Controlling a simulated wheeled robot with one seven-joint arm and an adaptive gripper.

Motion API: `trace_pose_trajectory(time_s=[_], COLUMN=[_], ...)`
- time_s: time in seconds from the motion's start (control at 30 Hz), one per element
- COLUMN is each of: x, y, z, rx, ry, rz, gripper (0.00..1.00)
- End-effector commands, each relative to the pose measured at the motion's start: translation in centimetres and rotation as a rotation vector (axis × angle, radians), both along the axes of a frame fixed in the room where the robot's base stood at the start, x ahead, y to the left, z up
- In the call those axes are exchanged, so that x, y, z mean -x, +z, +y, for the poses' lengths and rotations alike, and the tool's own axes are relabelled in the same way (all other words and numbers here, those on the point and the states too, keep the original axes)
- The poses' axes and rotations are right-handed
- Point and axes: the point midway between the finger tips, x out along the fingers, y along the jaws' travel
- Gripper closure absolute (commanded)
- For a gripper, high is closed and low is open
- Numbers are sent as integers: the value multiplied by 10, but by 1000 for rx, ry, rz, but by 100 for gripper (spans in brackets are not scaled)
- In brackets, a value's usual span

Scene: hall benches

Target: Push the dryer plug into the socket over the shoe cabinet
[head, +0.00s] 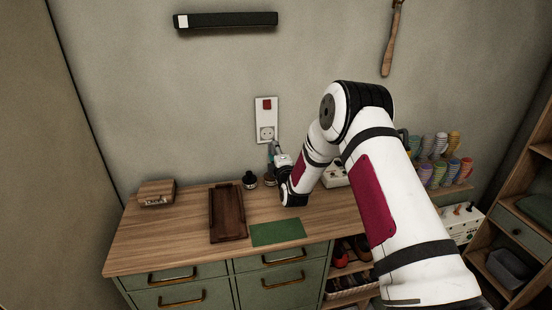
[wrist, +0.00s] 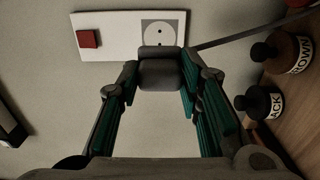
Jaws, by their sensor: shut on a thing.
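The dark grey dryer plug (wrist: 160,68) is held between the green-padded fingertips of my gripper (wrist: 158,80). The gripper also shows in the head view (head: 273,155), small and just below the socket. The socket (wrist: 160,28) is round and sits on a white wall plate (wrist: 120,34) beside a red switch (wrist: 88,38). The plate also shows in the head view (head: 262,118), above the wooden cabinet top (head: 180,230). In the wrist view the plug covers the socket's lower edge. Whether it touches the plate I cannot tell. The plug's pins are hidden.
A black-labelled bottle (wrist: 262,106) and a brown-labelled bottle (wrist: 284,54) stand close to the gripper's right. A thin dark cord (wrist: 230,36) runs right from near the plug. A brown tray (head: 227,213) and green mat (head: 277,232) lie on the cabinet top.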

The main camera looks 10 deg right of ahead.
Motion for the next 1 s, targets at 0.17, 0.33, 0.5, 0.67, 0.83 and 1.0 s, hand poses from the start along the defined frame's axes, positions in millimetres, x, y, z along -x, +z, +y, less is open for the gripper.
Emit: trace_pose_trajectory(time_s=[0.17,0.33,0.5,0.67,0.83,1.0], x=[-19,-34,-49,-64,-78,-90], y=[-2,-1,-2,-1,-2,-1], z=[-1,0,1,0,0,0], rx=[-1,-1,1,1,1,0], ry=[-1,0,1,1,1,0], rz=[-2,-3,-2,-2,-1,-1], gripper=[92,92,92,92,92,92])
